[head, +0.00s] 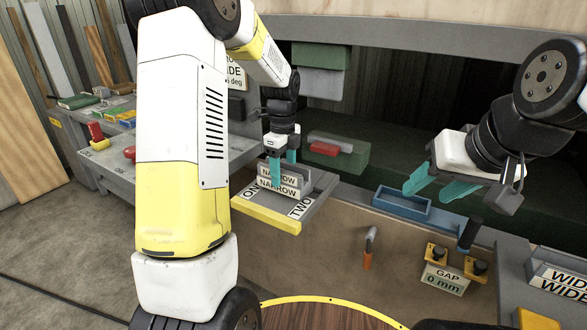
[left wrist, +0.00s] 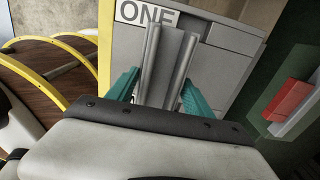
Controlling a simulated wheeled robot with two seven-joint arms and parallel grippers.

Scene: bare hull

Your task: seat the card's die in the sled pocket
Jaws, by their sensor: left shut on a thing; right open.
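My left gripper (head: 283,168) is shut on a grey die (head: 278,191) labelled NARROW, over the grey sled with the yellow front edge (head: 266,214). The wrist view shows the die (left wrist: 168,65) as a grooved grey piece between the teal fingers. The sled carries the labels ONE and TWO; ONE also shows in the wrist view on the sled (left wrist: 213,55). Whether the die is seated in a pocket or just above it I cannot tell. The card (head: 235,75) is partly hidden by my left arm. My right gripper (head: 430,186) is open and empty above a blue tray.
The blue tray (head: 402,213) sits right of the sled. Dies labelled WIDE (head: 560,280) stand at far right. A red block (head: 324,149) lies on the green machine part behind.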

